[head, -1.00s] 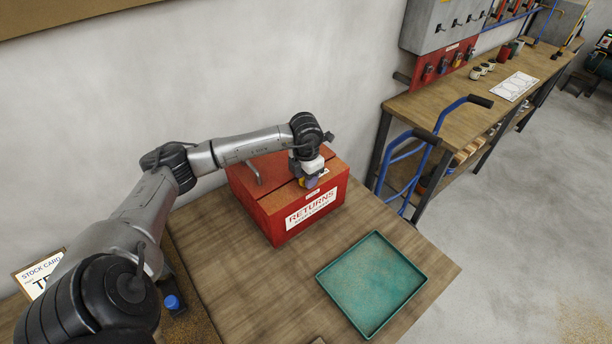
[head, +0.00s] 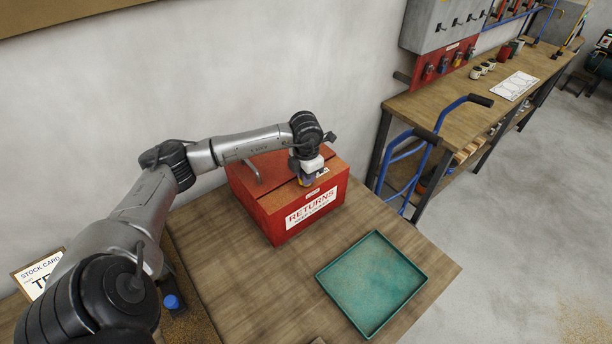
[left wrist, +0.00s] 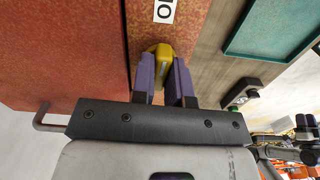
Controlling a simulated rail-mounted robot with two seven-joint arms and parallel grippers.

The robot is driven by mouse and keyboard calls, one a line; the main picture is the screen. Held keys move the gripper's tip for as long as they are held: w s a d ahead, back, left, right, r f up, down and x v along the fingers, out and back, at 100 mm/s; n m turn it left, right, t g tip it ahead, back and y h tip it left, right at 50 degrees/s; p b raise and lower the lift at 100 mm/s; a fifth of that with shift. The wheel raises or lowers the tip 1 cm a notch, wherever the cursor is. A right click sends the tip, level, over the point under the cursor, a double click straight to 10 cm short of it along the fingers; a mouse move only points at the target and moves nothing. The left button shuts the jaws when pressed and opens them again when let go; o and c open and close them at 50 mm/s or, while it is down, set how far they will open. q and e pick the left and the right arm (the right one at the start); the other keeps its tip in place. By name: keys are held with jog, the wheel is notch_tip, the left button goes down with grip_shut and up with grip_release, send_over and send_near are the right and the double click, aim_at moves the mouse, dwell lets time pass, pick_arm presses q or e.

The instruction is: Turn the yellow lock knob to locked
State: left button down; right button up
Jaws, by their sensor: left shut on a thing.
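The yellow lock knob (left wrist: 164,56) shows in the left wrist view, on the top of the red RETURNS box near its edge. My left gripper (left wrist: 164,80) has a purple finger on each side of the knob and is shut on it. In the head view my left gripper (head: 305,179) is at the top of the red box (head: 285,225), close to its front edge, and mostly hides the knob. A small white label (left wrist: 164,10) sits beside the knob, only partly in view.
A teal tray (head: 419,286) lies on the wooden table (head: 235,290), right of the box. A metal handle (head: 252,173) stands on the box. A blue hand truck (head: 428,150) stands between the table and a long workbench (head: 425,105). Bare table lies in front of the box.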

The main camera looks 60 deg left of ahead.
pick_arm(q)
jog(key=m+b, duration=0.1)
jog(key=m, duration=0.2)
jog(key=m+b, duration=0.1)
jog(key=m, duration=0.3)
jog(key=shift+m, duration=0.4)
jog(key=m+b, duration=0.1)
jog(key=m, duration=0.4)
jog(key=shift+m+b, duration=0.5)
jog(key=shift+m, duration=1.6)
jog(key=c, duration=1.1)
grip_release()
jog(key=shift+r, duration=0.1)
